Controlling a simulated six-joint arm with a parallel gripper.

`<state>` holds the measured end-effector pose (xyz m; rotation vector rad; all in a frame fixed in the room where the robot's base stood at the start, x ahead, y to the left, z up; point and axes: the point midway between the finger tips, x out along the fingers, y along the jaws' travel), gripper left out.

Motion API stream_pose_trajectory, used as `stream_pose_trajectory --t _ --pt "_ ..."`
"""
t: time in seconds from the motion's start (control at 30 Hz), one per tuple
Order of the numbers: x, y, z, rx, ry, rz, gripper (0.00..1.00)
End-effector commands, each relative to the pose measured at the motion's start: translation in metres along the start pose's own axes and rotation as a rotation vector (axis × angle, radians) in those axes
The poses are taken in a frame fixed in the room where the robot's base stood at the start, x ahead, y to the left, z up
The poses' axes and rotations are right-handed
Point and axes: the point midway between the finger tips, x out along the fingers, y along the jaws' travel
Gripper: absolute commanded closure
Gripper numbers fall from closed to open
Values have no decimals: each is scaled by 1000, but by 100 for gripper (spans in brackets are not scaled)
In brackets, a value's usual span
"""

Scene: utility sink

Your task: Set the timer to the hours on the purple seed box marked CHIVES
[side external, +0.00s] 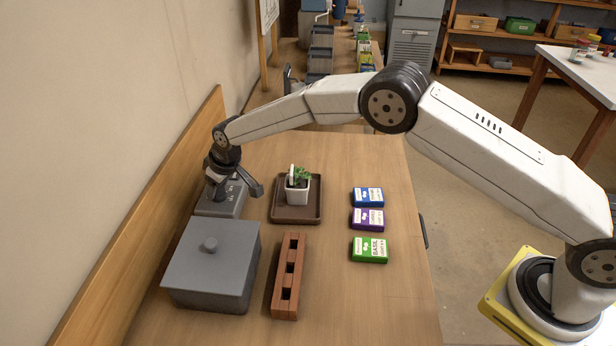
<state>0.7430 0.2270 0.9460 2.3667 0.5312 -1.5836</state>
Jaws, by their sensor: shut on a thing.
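The purple seed box (367,220) lies on the right part of the table, between a blue box and a green box. Its label is too small to read here. The timer (222,210), a grey box with small dark marks on its top, sits at the left by the wooden backboard. My gripper (217,190) points down over the timer's top and is shut. What it is shut on looks like a part of the timer, probably its knob, but the fingers and wrist hide it. The timer's setting cannot be read.
A blue seed box (368,197) and a green one (370,250) marked BASIL flank the purple box. A potted plant (298,190) stands on a brown tray (281,214). A grey lidded bin (210,275) and a slotted brick-red block (285,300) stand in front.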

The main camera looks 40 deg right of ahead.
Motion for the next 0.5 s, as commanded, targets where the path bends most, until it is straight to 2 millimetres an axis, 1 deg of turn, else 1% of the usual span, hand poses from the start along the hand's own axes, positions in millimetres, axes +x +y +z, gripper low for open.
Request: stream_pose_trajectory --t 0.3,0.5 --pt "0 -1 0 122 0 50 100" --pt "0 -1 0 165 2 68 100"
